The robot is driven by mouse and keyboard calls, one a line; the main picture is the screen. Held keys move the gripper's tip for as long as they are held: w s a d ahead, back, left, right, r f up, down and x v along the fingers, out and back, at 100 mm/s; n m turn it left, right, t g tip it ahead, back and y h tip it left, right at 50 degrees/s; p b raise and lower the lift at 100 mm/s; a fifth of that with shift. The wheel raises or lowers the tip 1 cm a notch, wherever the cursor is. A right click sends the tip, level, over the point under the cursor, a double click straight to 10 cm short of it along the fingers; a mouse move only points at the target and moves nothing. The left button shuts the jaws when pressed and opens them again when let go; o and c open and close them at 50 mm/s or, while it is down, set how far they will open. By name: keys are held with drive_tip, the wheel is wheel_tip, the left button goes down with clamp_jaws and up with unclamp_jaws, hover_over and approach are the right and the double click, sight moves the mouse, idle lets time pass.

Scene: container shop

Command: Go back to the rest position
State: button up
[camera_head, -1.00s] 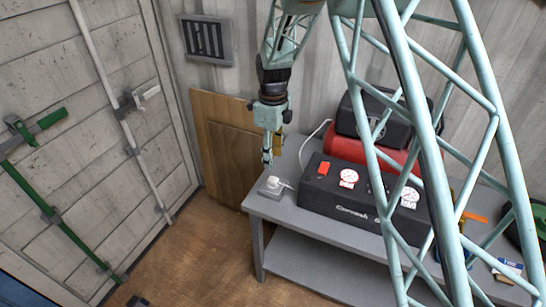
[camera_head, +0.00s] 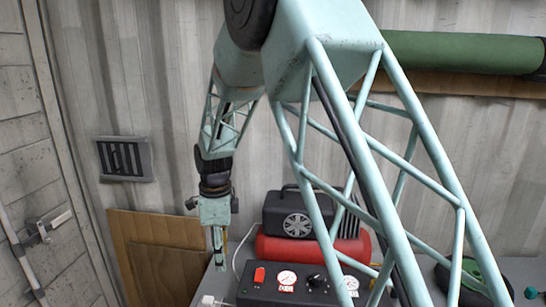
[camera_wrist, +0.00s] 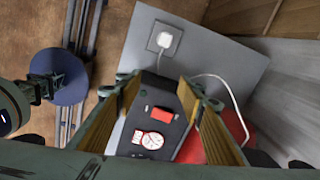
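My gripper (camera_head: 218,250) hangs pointing down at the end of my pale green arm in the head view. It is above the left part of the grey workbench (camera_wrist: 222,50). In the wrist view my gripper (camera_wrist: 158,82) shows two fingers with wood-coloured pads set well apart. Nothing is held between them. Below the gap I see the black compressor box (camera_head: 262,292) with a red switch and round white gauges, apart from the fingers. The compressor also shows in the wrist view (camera_wrist: 163,93).
A white socket box (camera_wrist: 165,38) with a plugged cable sits at the bench corner. A red tank (camera_head: 268,247) with a black motor (camera_head: 290,213) stands behind the compressor. A wooden panel (camera_head: 160,255) leans at the wall. A green roll (camera_head: 465,52) lies on a high shelf.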

drive_tip(key=s+d+r+n+t+b, duration=0.1)
drive_tip(key=s+d+r+n, duration=0.3)
drive_tip(key=s+d+r, duration=0.55)
drive_tip(key=s+d+r+n+t+b, duration=0.1)
drive_tip(key=s+d+r+n, duration=0.4)
drive_tip(key=d+r, duration=0.7)
drive_tip(key=s+d+n+b, duration=0.1)
drive_tip(key=s+d, duration=0.4)
drive_tip(key=s, duration=0.5)
drive_tip(key=s+d+n+t+b, duration=0.1)
drive_tip(key=s+d+n, duration=0.3)
drive_tip(key=s, duration=0.5)
drive_tip(key=s+d+n+b, duration=0.1)
drive_tip(key=s+d+n, duration=0.2)
drive_tip(key=s+d, duration=0.3)
drive_tip(key=shift+s+d+t, duration=0.3)
drive_tip(key=shift+s+d, duration=0.1)
drive_tip(key=shift+s, duration=1.9)
